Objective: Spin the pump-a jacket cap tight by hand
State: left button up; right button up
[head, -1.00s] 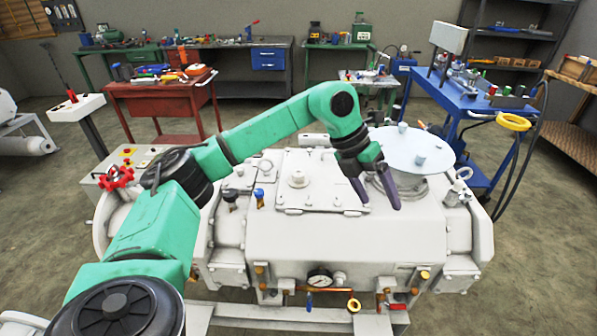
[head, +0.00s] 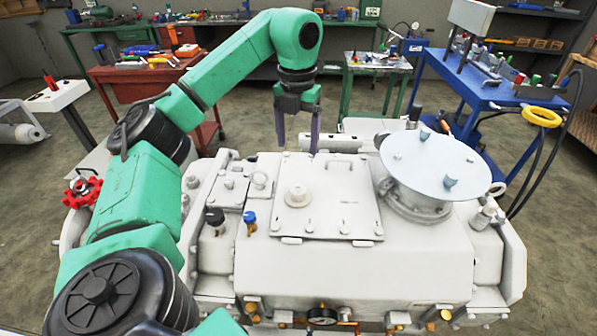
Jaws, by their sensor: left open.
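The pump (head: 350,265) is a large pale housing filling the lower middle of the head view. A round, pale cap-like knob (head: 297,195) sits on its bolted cover plate (head: 345,212); I cannot tell for sure whether this is the jacket cap. My left gripper (head: 298,148) is open and points down, its two purple fingers apart with nothing between them. In the picture it is just above the knob, over the plate's far edge; its height is hard to judge. My right gripper is not in view.
A light-blue disc (head: 432,160) with small lugs covers a flanged port at the pump's right. A red handwheel (head: 82,187) is at far left. A blue cart (head: 500,95) stands behind right.

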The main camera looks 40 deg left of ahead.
pick_arm(q)
jog(key=b, duration=0.4)
send_over(297, 189)
jog(key=f, duration=0.6)
jog(key=shift+s+d, duration=0.25)
jog(key=shift+s, duration=0.05)
jog(key=f, duration=0.7)
jog(key=shift+w+a+p, duration=0.25)
jog(key=shift+w+p, duration=0.05)
jog(key=shift+s+d+f, duration=0.1)
jog(key=shift+f, duration=0.15)
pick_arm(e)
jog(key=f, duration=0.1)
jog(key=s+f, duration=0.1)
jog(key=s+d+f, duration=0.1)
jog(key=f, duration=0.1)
pick_arm(q)
grip_shut()
